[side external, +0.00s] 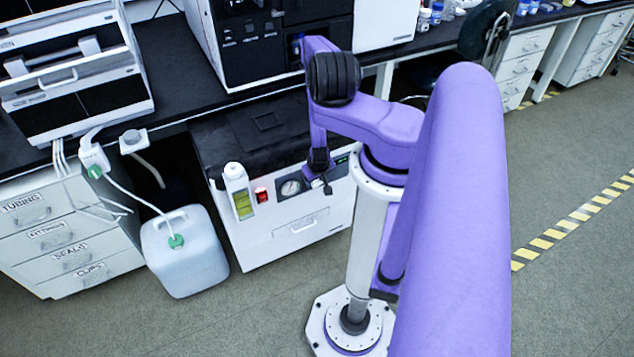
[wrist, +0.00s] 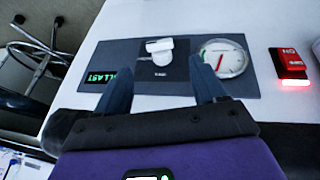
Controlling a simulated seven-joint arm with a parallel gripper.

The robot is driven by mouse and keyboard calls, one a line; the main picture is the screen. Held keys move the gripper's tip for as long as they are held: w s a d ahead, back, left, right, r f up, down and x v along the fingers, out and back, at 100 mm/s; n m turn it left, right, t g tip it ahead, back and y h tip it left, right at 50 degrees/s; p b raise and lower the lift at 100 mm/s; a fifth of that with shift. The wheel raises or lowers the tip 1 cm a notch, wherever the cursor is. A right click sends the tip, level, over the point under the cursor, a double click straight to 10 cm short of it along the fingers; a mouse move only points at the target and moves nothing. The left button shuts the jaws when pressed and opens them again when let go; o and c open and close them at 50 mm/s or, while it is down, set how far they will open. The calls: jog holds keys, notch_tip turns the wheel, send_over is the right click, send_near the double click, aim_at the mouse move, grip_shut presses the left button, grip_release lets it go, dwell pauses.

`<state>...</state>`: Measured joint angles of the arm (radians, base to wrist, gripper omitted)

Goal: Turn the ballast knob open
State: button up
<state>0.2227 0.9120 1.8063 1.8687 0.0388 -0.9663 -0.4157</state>
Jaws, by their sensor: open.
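The ballast knob (wrist: 160,48) is a small white knob on a dark grey panel (wrist: 112,52), just beyond my fingertips. It lies roughly between the lines of the two fingers, with a small plate under it whose lettering is too small to read. Its turned position is hard to tell. In the side view my gripper (side external: 320,180) is at the front of the white pump cabinet (side external: 290,232) and hides the knob.
A round gauge (wrist: 224,58) sits close right of the knob, near my right finger. A lit red switch (wrist: 290,66) is further right.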

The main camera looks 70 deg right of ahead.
aim_at(317, 183)
jog(key=shift+x, duration=3.45)
jog(key=c, duration=1.1)
